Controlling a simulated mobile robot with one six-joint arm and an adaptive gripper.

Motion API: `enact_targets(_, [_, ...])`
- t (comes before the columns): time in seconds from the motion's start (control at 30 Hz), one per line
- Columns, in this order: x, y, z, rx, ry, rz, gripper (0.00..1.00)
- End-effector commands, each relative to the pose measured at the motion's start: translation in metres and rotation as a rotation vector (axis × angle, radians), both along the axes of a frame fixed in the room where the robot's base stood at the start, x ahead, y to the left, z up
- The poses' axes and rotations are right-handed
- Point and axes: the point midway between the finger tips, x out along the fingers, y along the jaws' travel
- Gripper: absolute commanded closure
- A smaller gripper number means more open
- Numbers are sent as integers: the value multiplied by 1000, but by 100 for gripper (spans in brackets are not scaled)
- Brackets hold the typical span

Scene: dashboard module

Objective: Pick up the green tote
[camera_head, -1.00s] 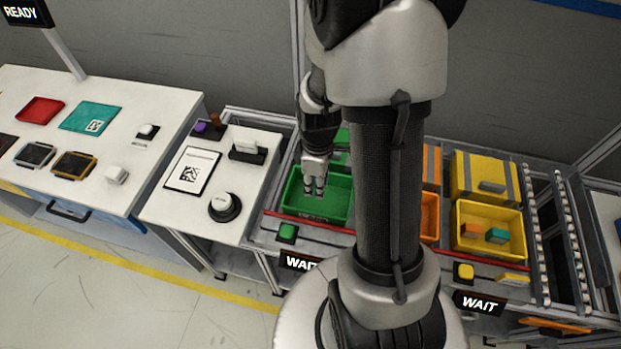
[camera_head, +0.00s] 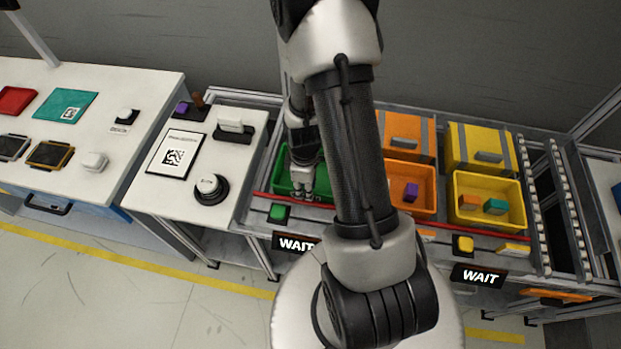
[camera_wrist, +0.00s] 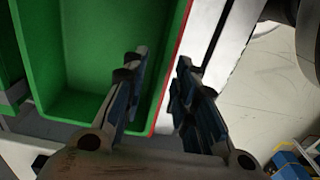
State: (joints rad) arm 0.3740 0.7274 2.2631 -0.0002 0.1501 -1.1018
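The green tote (camera_head: 286,184) stands on the rack, left of the orange tote, and my arm partly covers it. My gripper (camera_head: 303,197) is over its front side. In the wrist view the green tote (camera_wrist: 88,45) looks empty, and its rim with a red line alongside runs between the two fingers. My gripper (camera_wrist: 158,92) is open, with one finger over the tote's inside and the other outside the wall. I cannot tell whether either finger touches the wall.
The orange tote (camera_head: 427,203) holds a purple block, and the yellow tote (camera_head: 462,217) holds an orange and a teal block. A green button (camera_head: 278,212) sits in front of the green tote. A white side table (camera_head: 150,190) stands to the left.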

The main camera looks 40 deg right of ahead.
Motion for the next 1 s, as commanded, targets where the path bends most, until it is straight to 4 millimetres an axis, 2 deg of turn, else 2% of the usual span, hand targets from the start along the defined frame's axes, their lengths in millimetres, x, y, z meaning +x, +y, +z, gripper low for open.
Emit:
enact_targets(0.03, [-1, 1, -13, 2, 3, 0, 73])
enact_targets(0.17, [0, 1, -24, 1, 1, 0, 73])
enact_targets(0.37, [0, 0, -23, 1, -1, 0, 73])
enact_targets(0.77, [0, 0, -23, 1, 0, 0, 99])
enact_targets(1.0, [0, 0, -23, 1, 0, 0, 100])
